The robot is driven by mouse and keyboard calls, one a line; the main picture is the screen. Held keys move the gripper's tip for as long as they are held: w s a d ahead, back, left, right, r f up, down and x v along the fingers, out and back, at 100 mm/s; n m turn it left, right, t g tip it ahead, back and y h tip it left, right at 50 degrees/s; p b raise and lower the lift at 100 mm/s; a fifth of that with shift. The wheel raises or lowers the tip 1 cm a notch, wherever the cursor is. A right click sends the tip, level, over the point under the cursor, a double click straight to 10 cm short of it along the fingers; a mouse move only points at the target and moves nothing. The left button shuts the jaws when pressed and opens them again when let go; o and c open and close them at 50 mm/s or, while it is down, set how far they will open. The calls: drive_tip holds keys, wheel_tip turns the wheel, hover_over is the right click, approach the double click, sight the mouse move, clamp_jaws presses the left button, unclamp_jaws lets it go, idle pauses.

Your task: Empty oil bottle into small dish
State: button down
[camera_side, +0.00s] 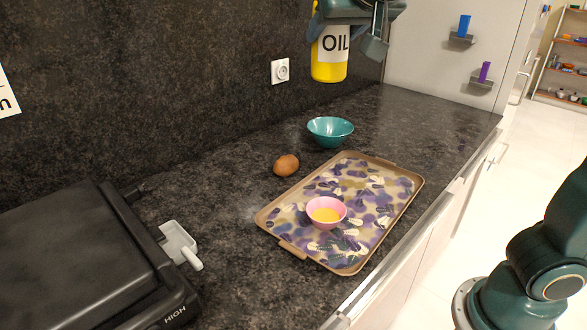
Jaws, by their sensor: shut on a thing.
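The yellow oil bottle (328,70) with a white "OIL" label hangs high above the back of the counter, upright as far as it shows. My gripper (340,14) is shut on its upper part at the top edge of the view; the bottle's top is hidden. A small pink dish (312,222) stands on a patterned tray (390,195) and has yellow-orange content in it. A teal bowl (330,135) stands on the counter behind the tray, below the bottle. I cannot tell which of the two the task calls the small dish.
A brown, potato-like object (286,165) lies left of the tray. A black grill (80,265) marked "HIGH" fills the front left, with a grey scoop-like piece (178,242) beside it. A wall socket (280,71) is behind. The counter right of the bowl is clear.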

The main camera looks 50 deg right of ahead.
drive_tip(key=shift+r, duration=0.1)
drive_tip(key=shift+r, duration=1.4)
drive_tip(key=w+d+f+n, duration=0.1)
drive_tip(key=w+f, duration=0.2)
drive_tip(key=f, duration=0.4)
drive_tip(key=w+d+f+y, duration=0.1)
drive_tip(key=w+f, duration=0.3)
drive_tip(key=f, duration=0.4)
drive_tip(key=w+d+f+n, duration=0.1)
drive_tip(key=w+f, duration=0.2)
drive_tip(key=f, duration=0.4)
wheel_tip(320, 180, down, 10)
drive_tip(key=s+d, duration=0.1)
drive_tip(key=shift+r+t+y, duration=0.25)
drive_tip(key=shift+t+y, duration=0.15)
drive_tip(key=shift+s+r, duration=0.1)
